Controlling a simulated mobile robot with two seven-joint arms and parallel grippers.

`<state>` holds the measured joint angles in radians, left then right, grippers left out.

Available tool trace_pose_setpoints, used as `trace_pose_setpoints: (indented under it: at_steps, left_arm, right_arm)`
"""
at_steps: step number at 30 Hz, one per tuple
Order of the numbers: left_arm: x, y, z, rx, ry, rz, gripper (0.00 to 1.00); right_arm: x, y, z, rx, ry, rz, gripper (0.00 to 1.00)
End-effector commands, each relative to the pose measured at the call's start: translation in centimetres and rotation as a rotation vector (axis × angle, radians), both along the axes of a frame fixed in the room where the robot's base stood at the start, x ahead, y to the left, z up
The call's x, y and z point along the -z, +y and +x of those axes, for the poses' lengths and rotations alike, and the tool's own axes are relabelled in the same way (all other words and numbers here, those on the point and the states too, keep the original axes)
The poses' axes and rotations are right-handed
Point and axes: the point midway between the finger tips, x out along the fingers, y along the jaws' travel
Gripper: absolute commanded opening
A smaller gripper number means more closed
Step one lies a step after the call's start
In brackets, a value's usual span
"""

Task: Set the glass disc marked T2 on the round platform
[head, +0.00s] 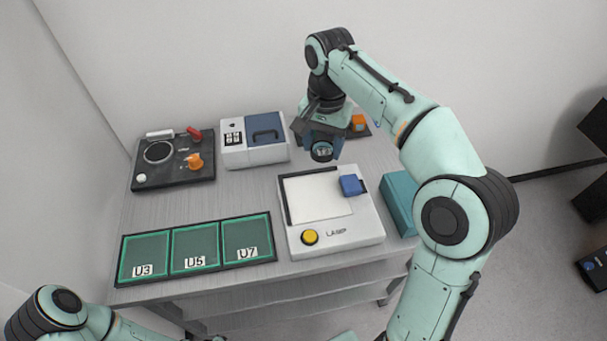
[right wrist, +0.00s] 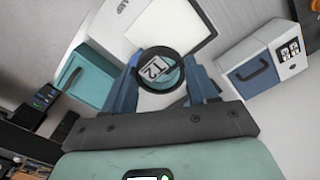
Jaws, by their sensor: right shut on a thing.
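The glass disc marked T2 (right wrist: 153,70) has a dark rim and a white label, and sits between the blue fingers of my right gripper (right wrist: 163,88). In the head view the disc (head: 322,152) is held by the right gripper (head: 323,140), above the back of the table, behind the lamp box. A round dark platform with a pale ring (head: 158,152) shows on the black board (head: 150,181) at the back left. It looks empty, and my right gripper is well to its right. My left arm shows at the bottom left; its gripper is not visible.
The white lamp box (head: 365,233) has a yellow button and a blue block. A blue-lidded white box (head: 254,153) stands between board and gripper. Green trays U3, U5 and U7 (head: 196,272) lie at front left. A teal box (head: 397,200) is at right. Bare table shows centre left.

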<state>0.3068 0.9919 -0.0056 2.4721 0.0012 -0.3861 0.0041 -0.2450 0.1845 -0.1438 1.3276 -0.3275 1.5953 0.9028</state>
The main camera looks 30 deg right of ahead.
Motion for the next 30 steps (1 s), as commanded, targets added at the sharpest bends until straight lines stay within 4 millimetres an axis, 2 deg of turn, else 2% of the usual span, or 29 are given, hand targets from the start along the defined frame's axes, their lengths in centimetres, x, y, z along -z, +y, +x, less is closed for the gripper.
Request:
trace_pose_setpoints:
  at_steps: [5,15,19,22,27,30]
  left_arm:
    - [0.2,0.0,-0.4,0.0,0.006,0.0,0.43]
    - [2.1,0.0,-2.7,0.0,0.032,0.0,0.43]
    - [2.6,0.0,-3.2,0.0,0.038,0.0,0.43]
    - [2.8,0.0,-3.4,-0.001,0.039,0.0,0.43]
    - [2.9,0.0,-3.5,0.0,0.04,-0.001,0.43]
    - [3.2,0.0,-3.7,0.0,0.043,0.0,0.43]
  right_arm:
    - [1.6,0.0,-0.2,0.0,0.005,-0.001,0.26]
    - [10.8,0.0,-0.4,0.001,0.011,0.0,0.26]
    - [13.7,0.0,-0.4,0.0,0.008,0.0,0.26]
    - [15.2,0.0,-0.3,0.0,0.006,0.0,0.26]
    - [16.4,0.0,-0.2,0.0,0.003,0.0,0.26]
    - [17.9,0.0,-0.3,0.0,0.006,0.0,0.26]
